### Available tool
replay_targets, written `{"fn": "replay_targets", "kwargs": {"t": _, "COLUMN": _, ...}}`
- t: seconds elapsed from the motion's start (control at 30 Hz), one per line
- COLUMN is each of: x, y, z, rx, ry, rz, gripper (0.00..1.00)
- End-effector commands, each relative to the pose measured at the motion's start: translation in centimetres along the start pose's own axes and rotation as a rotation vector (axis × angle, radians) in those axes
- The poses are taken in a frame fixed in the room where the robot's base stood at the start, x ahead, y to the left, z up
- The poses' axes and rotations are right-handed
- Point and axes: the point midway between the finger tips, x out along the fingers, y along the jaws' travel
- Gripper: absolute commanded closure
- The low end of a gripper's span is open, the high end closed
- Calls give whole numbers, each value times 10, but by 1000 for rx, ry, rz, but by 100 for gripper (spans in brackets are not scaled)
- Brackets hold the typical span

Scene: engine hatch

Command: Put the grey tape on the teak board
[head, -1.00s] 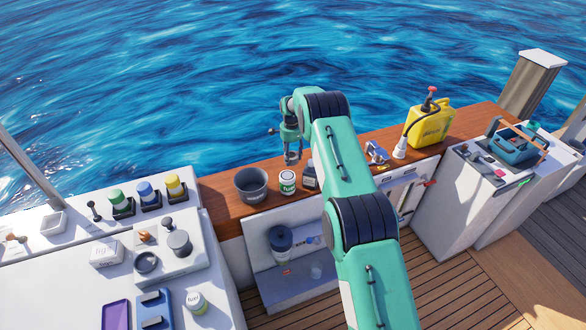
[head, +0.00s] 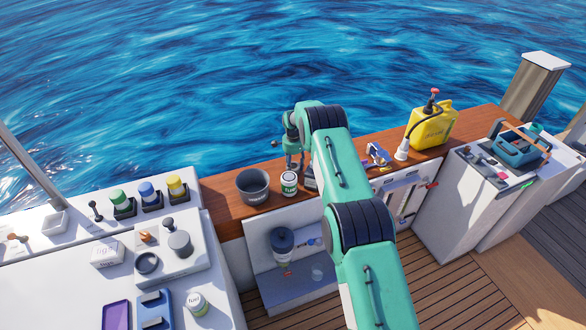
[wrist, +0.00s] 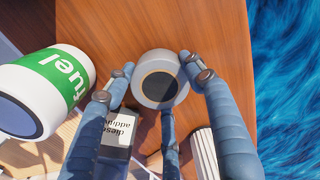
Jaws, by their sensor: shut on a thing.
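The grey tape (wrist: 160,80), a round roll with a dark centre, is between the fingers of my gripper (wrist: 158,72) in the wrist view. My gripper is shut on it, with fingers against its sides. The teak board (wrist: 205,25) is the reddish-brown wood behind the tape; I cannot tell whether the tape touches it. In the head view the teak board (head: 222,200) runs along the water side, and my gripper (head: 294,168) is low over its middle. The tape cannot be made out there.
A white-and-green fuel can (head: 289,184) and a dark additive bottle (wrist: 116,128) stand close to my gripper. A grey pot (head: 252,187) is to the left. Blue-and-white items (head: 376,154) and a yellow jug (head: 430,125) are to the right. Bare wood lies beyond the tape.

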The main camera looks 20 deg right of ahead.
Motion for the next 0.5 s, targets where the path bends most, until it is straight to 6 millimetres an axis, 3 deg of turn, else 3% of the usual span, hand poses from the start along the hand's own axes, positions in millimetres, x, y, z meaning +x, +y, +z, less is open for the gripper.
{"fn": "replay_targets", "kwargs": {"t": 0.47, "x": 6, "y": -1, "z": 0, "rx": 0, "ry": 1, "rz": -1, "gripper": 75}}
{"fn": "replay_targets", "kwargs": {"t": 0.5, "x": 6, "y": 0, "z": 0, "rx": 0, "ry": 1, "rz": -1, "gripper": 43}}
